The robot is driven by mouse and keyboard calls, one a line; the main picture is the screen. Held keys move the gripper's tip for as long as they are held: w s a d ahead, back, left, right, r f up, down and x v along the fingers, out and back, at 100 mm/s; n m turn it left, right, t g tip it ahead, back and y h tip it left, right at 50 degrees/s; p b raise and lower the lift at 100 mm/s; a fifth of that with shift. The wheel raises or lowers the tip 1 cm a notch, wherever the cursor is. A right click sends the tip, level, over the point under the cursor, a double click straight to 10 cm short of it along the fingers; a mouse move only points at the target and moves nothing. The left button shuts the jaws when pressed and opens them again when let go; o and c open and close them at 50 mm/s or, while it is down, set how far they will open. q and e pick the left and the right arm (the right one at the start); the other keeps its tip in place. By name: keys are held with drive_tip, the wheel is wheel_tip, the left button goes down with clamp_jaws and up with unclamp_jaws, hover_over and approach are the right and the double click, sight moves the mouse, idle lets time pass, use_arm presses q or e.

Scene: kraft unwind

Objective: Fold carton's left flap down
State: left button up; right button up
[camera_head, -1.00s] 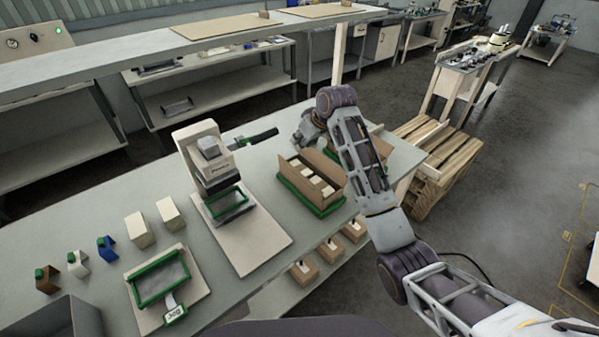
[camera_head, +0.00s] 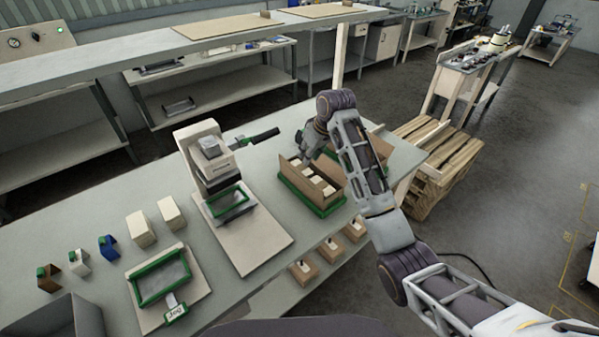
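The open brown carton (camera_head: 298,182) sits in a green-edged tray (camera_head: 325,211) on the bench, with several pale blocks in a row inside it. A tall cardboard panel stands along its far right side, partly covered by my gripper and arm. My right gripper (camera_head: 307,152) is at the carton's back left end, pointing down close to its upper edge. Whether it touches a flap is unclear. Its fingertips are too small and dark to tell open from shut. My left gripper is not in view.
A press-like machine (camera_head: 205,150) with a dark handle stands left of the carton. Another carton (camera_head: 382,146) is partly hidden behind my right arm. Several small boxes (camera_head: 303,272) sit below the bench's front edge. The grey bench top is clear behind the machine.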

sight(299, 171)
drive_tip(key=shift+p+x, duration=0.9)
drive_tip(key=shift+x, duration=5.5)
clamp_jaws()
